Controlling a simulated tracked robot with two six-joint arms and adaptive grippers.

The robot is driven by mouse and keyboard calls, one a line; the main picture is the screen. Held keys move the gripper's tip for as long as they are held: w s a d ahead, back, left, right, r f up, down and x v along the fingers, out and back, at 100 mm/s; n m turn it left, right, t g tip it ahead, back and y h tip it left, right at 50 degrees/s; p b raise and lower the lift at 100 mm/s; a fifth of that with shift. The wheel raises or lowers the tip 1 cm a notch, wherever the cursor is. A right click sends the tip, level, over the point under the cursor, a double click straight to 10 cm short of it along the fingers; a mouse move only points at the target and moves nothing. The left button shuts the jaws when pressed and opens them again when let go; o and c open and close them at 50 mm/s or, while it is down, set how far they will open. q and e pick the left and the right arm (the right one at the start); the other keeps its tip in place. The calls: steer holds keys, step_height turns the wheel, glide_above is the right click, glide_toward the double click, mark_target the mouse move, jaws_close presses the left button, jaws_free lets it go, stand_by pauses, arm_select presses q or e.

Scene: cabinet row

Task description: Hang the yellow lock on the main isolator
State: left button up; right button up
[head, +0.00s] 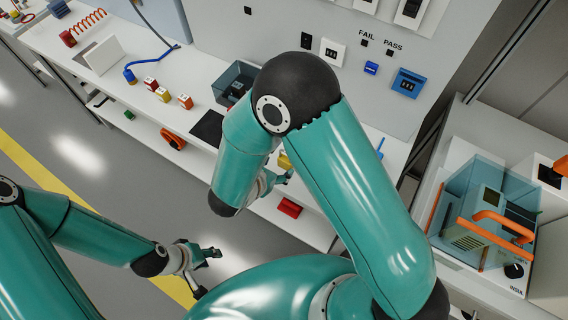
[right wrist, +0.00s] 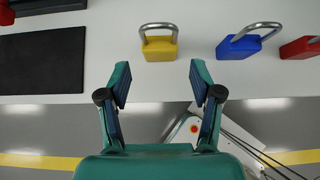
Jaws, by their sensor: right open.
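The yellow lock (right wrist: 160,48) lies on the white bench top in the right wrist view, its metal shackle pointing away from my right gripper (right wrist: 158,72). That gripper is open and empty. Its fingertips are just short of the lock, one to either side of its line, not touching it. In the head view the yellow lock (head: 284,161) shows partly behind my right arm. My left gripper (head: 207,272) is open and empty above the floor, away from the bench. I cannot tell which fitting is the main isolator.
A blue lock (right wrist: 241,45) and a red lock (right wrist: 301,48) lie right of the yellow one. A black mat (right wrist: 42,60) lies left. The grey back panel (head: 270,30) carries switches and sockets. A clear blue case (head: 480,205) stands at right.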

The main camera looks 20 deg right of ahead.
mark_target(284, 163)
steer(key=b+x, duration=0.2)
steer(key=x, duration=0.2)
steer(key=shift+s+a+f, duration=0.1)
steer(key=shift+f, duration=0.05)
steer(key=shift+w+d+f+b, duration=0.25)
steer(key=shift+w+d+b, duration=0.15)
steer(key=shift+b, duration=0.35)
steer(key=shift+c, duration=0.2)
steer(key=c, duration=0.8)
step_height(284, 163, up, 10)
steer(key=p, duration=0.6)
steer(key=shift+r, duration=0.1)
